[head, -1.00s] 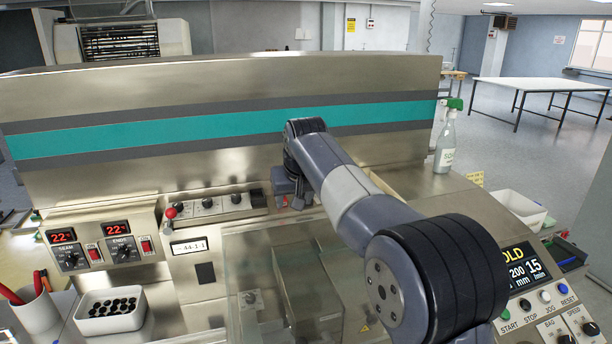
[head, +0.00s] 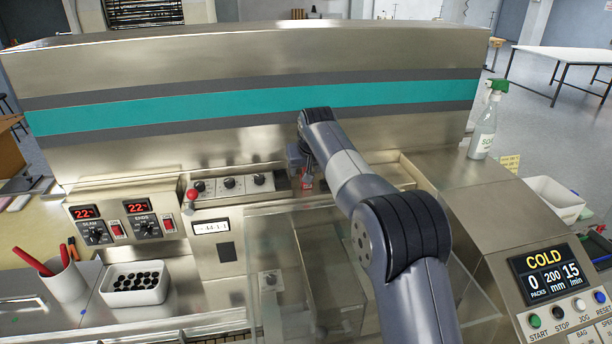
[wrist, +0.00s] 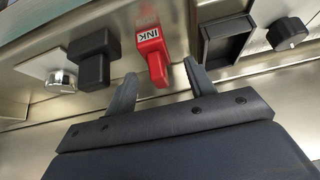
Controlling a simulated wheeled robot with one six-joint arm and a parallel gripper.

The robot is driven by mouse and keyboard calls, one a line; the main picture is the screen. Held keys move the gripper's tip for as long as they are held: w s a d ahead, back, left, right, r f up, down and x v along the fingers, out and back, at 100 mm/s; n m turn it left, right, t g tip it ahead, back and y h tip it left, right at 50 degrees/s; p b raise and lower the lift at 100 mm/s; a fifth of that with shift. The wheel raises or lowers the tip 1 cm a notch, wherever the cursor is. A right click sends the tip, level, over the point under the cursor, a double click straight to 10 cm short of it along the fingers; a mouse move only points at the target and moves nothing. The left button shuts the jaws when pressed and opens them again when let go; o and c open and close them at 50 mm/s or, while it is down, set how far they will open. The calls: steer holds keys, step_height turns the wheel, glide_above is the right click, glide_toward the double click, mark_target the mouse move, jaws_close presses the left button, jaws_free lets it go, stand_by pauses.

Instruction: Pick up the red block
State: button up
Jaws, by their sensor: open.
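The red block (wrist: 152,55) has a white label reading INK and is set at the machine's metal panel. In the wrist view its near end lies between the two fingertips of my gripper (wrist: 160,67), with a gap visible on each side. The fingers are open and hold nothing. In the head view my gripper (head: 303,168) is low in front of the machine's back wall, and a small red patch of the block (head: 307,182) shows just below it. The rest of the block is hidden there by my gripper.
A black block (wrist: 95,60) sits left of the red one, and an empty black slot (wrist: 228,42) lies to its right. A black knob (wrist: 287,33) is farther right. A clear cover (head: 330,265), control panel (head: 545,275) and spray bottle (head: 484,128) surround the arm.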

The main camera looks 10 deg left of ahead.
steer(key=shift+x, duration=1.4)
steer(key=shift+c, duration=0.3)
jaws_close()
step_height(320, 180, up, 10)
steer(key=shift+p, duration=0.8)
